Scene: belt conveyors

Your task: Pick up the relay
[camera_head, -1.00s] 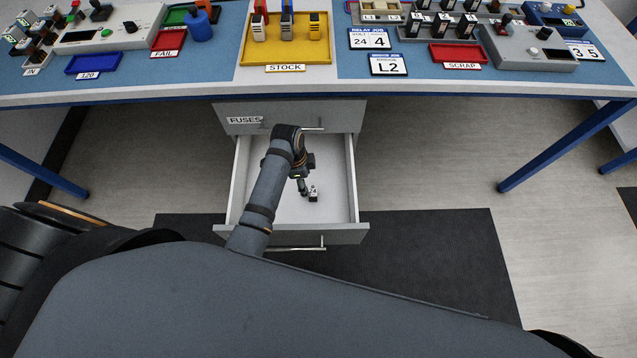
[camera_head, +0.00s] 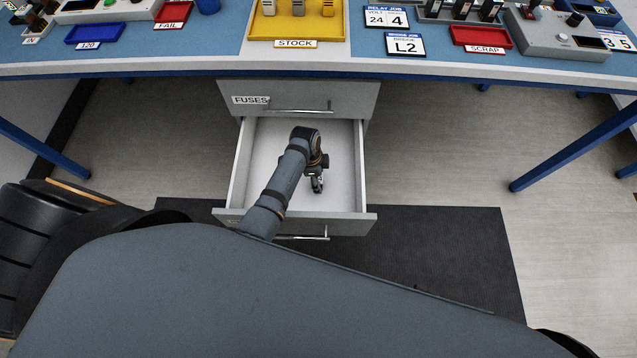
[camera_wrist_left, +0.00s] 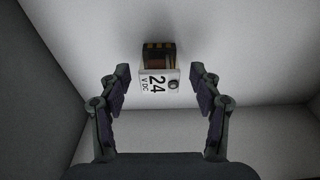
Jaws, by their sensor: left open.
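The relay (camera_wrist_left: 158,82) lies in the open drawer (camera_head: 344,190), with a white face marked "24 VDC" and a brown, partly clear body. In the left wrist view it sits ahead of and between the fingers of my left gripper (camera_wrist_left: 160,84), apart from both. My left gripper, also in the head view (camera_head: 317,187), is open and empty, low over the drawer floor. In the head view the relay is mostly hidden by the gripper. My right gripper is not in view.
The drawer walls stand around my gripper. A closed drawer front labelled FUSES (camera_head: 300,98) is just above. The table (camera_head: 230,70) overhead holds a yellow STOCK tray (camera_head: 337,31), a red SCRAP tray (camera_head: 481,37) and a blue 120 tray (camera_head: 95,34).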

